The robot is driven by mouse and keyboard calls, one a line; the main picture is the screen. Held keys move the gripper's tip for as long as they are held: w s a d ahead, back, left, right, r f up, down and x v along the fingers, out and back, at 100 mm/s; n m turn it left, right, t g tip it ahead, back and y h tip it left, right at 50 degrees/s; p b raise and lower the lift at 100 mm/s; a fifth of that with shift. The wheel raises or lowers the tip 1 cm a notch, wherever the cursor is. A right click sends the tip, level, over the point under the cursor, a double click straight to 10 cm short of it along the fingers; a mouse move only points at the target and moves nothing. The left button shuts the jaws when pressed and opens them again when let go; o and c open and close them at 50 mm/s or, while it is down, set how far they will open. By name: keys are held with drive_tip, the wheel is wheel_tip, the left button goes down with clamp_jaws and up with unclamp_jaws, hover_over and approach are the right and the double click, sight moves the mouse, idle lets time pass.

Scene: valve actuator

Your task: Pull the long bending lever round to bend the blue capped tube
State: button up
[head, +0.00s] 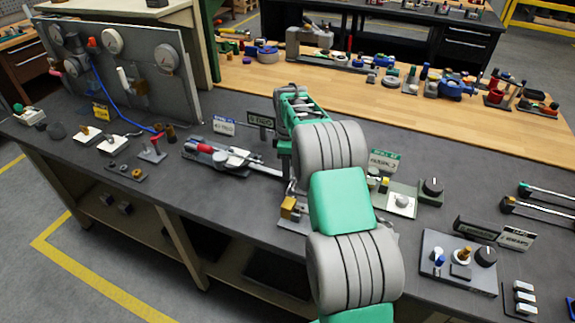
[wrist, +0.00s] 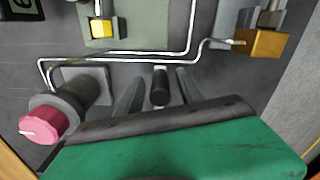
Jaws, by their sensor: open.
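In the head view, a low bench fixture (head: 228,158) with a red-ended part (head: 204,148) and a long silver bar lies left of my arm. It looks like the bender, but I cannot clearly pick out the lever or a blue cap. In the wrist view, my gripper (wrist: 159,84) is open. Its dark fingers stand on either side of a short black post (wrist: 160,85), and I cannot tell whether they touch it. A thin bent metal rod (wrist: 120,59) runs just beyond the fingers. In the head view, my arm largely hides the gripper's fingertips.
A red knob (wrist: 38,125) is left of my gripper in the wrist view, and a brass block (wrist: 262,44) is at upper right. In the head view, a gauge panel (head: 125,65) stands at left and a knob fixture (head: 459,262) at right.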

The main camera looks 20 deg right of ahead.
drive_tip(key=shift+f, duration=0.1)
drive_tip(key=shift+c, duration=0.2)
clamp_jaws()
idle(1.2)
